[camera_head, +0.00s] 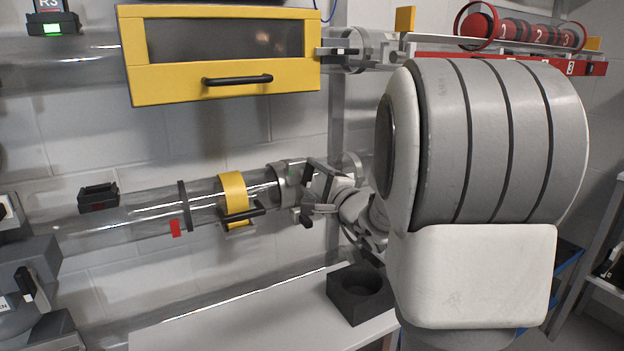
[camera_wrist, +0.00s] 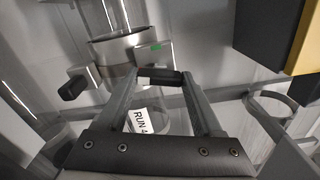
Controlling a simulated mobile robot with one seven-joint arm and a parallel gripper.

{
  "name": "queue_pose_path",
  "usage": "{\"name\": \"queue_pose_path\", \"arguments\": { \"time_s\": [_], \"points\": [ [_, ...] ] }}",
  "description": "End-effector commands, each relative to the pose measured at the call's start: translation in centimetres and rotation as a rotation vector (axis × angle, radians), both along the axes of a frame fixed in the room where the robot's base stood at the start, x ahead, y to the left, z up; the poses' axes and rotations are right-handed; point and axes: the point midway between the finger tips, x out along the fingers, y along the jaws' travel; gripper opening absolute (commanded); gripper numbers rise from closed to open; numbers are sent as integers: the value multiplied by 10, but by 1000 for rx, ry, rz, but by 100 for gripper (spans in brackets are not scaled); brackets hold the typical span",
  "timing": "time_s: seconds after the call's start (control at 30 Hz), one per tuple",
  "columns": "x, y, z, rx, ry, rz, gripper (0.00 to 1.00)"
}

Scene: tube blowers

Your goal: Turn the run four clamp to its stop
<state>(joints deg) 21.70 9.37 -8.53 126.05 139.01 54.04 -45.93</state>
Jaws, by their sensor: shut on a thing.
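The run four clamp is a grey metal band around the clear tube in the head view (camera_head: 288,186); the band also shows in the wrist view (camera_wrist: 113,52). A label reading RUN 4 (camera_wrist: 138,120) shows between my fingers. My gripper (camera_wrist: 158,78) is at the clamp, its two fingers shut on the clamp's black handle (camera_wrist: 166,78). A green mark (camera_wrist: 155,46) is on the clamp's block beside the handle. In the head view my gripper (camera_head: 312,192) is at the right end of the lower tube, and my arm hides part of this area.
A yellow collar with a black handle (camera_head: 234,192) is on the lower tube, left of the clamp. A yellow windowed door (camera_head: 222,84) hangs above. A black block with a round recess (camera_head: 358,293) stands on the bench below. Red numbered canisters (camera_head: 515,30) lie at upper right.

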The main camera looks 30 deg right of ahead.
Motion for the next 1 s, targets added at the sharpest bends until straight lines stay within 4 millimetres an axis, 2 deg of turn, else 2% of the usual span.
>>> {"name": "queue_pose_path", "arguments": {
  "time_s": [0.4,1.0],
  "points": [
    [0,1,1,-235,-10,2,12],
    [0,0,1,-288,-13,0,12]
  ]
}}
